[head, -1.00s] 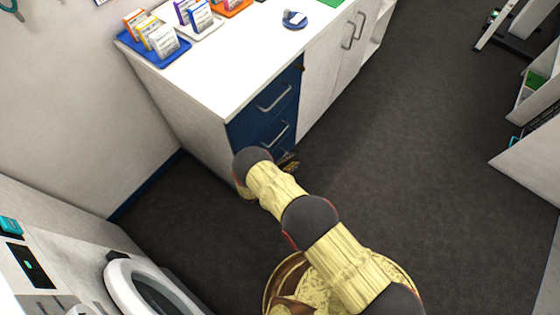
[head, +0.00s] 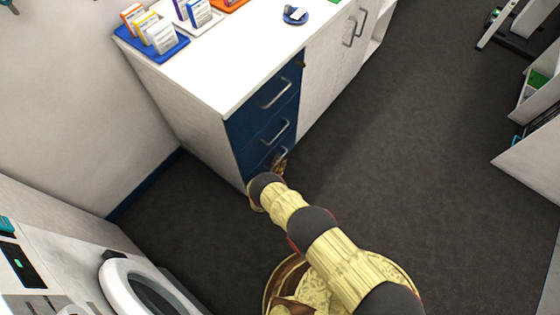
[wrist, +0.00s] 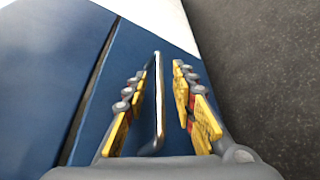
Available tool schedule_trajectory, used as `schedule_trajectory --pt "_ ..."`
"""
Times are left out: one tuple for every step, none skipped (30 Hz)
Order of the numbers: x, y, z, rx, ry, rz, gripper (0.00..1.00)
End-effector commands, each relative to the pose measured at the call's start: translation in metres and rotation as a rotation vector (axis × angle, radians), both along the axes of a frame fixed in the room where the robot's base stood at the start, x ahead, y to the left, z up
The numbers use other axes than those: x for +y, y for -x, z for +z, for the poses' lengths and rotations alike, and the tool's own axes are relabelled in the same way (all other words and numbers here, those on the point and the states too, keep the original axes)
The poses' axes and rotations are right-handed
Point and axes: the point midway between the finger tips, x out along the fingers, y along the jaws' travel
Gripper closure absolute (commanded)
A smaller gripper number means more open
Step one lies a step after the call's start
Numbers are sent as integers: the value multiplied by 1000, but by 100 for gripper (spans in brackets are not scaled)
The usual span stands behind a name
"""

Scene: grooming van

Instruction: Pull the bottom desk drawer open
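The bottom desk drawer (head: 251,172) is the lowest of three blue fronts in the white desk, and it looks closed. Its metal bar handle (head: 281,153) is partly covered by my gripper (head: 279,166) in the head view. In the wrist view, the handle (wrist: 158,105) runs lengthwise between the two yellow-padded fingers of my gripper (wrist: 159,72). The fingers are apart, with a visible gap on each side of the handle. The drawer's blue front (wrist: 117,68) lies behind the fingers.
The middle drawer (head: 262,138) and top drawer (head: 257,103) above look closed. White cabinet doors (head: 330,75) stand to the right. A white machine with a round door (head: 125,280) is at lower left. Dark floor (head: 400,160) in front of the desk is clear.

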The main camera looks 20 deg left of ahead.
Motion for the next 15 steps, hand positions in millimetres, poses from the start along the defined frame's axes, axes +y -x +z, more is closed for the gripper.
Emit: schedule_trajectory --pt "-1 -4 -3 0 0 -1 73" --pt "-1 -6 -3 1 0 -1 73" --pt "0 -8 -3 0 1 0 73" --pt "0 -9 -2 1 1 1 73" --pt "0 -10 -2 1 1 1 73" --pt "0 -11 -2 1 1 1 73" --pt "0 -11 -2 1 1 1 73" --pt "0 -11 -2 1 1 1 73" --pt "0 -11 -2 1 1 1 73" --pt "0 -11 -2 1 1 1 73" --pt "0 -11 -2 1 1 1 73" --pt "0 -11 -2 1 1 1 73" --pt "0 -11 -2 0 1 0 75" --pt "0 -11 -2 0 1 0 76" --pt "0 -11 -2 0 1 0 79"
